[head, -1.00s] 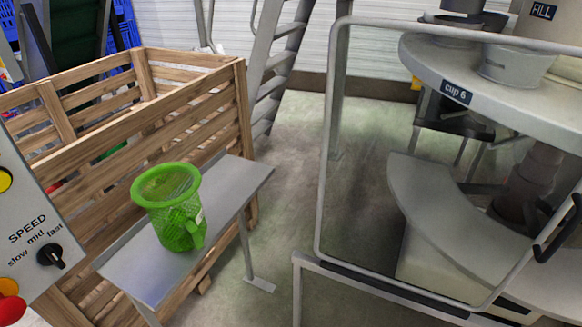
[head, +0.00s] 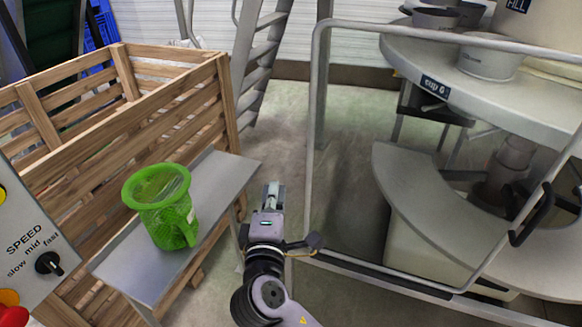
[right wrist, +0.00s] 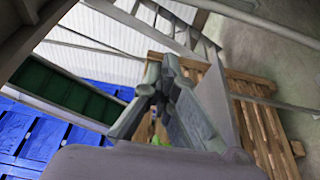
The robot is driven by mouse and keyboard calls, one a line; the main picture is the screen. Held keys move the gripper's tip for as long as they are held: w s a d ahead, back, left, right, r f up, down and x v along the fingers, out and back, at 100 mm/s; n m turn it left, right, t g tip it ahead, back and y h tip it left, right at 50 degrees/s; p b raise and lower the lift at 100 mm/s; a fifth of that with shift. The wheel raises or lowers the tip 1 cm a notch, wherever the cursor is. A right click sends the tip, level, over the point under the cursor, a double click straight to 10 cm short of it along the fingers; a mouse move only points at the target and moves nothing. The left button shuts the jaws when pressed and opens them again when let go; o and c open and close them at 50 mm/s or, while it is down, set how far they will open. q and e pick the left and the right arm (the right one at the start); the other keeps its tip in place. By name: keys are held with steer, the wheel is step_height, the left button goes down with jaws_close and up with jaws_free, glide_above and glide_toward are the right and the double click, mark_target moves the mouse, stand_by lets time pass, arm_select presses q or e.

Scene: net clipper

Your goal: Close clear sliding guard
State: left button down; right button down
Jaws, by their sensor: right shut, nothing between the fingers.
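The clear sliding guard (head: 313,125) is a see-through panel in a rounded grey metal frame, standing in front of the round machine table in the head view. Its black handle (head: 531,214) is on the right frame bar. My right gripper (head: 273,188) is shut and empty, left of the guard's left frame bar and apart from the handle. Its fingers also show close up in the right wrist view (right wrist: 158,88). My left gripper is not in view.
A green mesh bucket (head: 162,205) stands on a narrow metal shelf (head: 215,180) beside a wooden slatted crate (head: 130,120). A control panel (head: 30,240) is at the left edge. A metal rail (head: 385,277) runs below the guard. Floor is bare behind my right gripper.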

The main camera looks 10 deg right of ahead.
steer(key=w+d+p, duration=0.4)
steer(key=w+d, duration=0.2)
steer(key=w, duration=0.1)
steer(key=shift+w, duration=0.2)
steer(key=shift+a, duration=0.1)
steer(key=shift+r, duration=0.1)
